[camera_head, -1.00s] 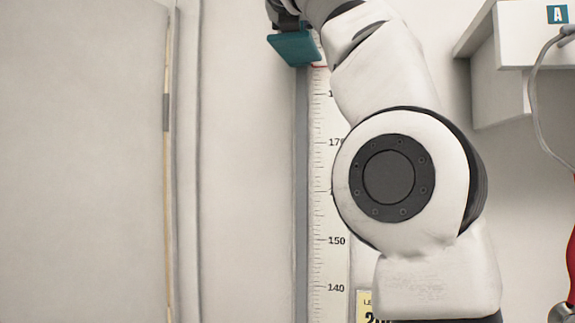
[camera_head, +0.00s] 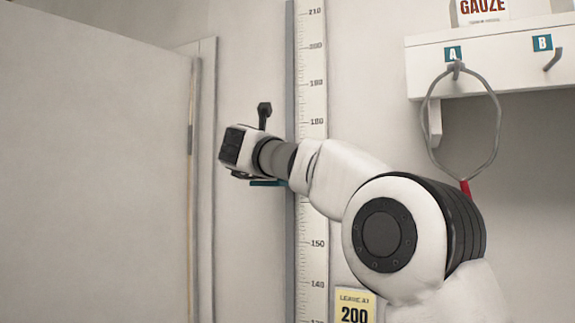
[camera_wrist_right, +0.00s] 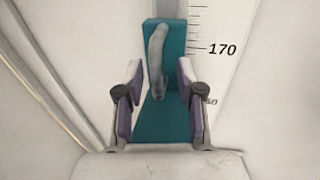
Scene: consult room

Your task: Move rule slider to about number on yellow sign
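The teal slider (camera_wrist_right: 160,125) with its curved grey handle (camera_wrist_right: 156,45) is on the white height rule (camera_head: 313,75). In the right wrist view it is beside the 170 mark. In the head view only a teal strip (camera_head: 268,183) shows, under my right wrist. My right gripper (camera_wrist_right: 158,75) is open; its two purple-padded fingers stand on either side of the handle, with a visible gap on each side. The head view does not show its fingertips clearly. The yellow sign (camera_head: 355,309) reads 200, at the lower right of the rule. My left gripper is not in view.
A white hook shelf (camera_head: 490,68) with signs A and B is on the wall at the right. A grey loop with a red part (camera_head: 465,187) hangs from hook A. A door-like panel (camera_head: 95,170) is at the left. The rule above my arm is clear.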

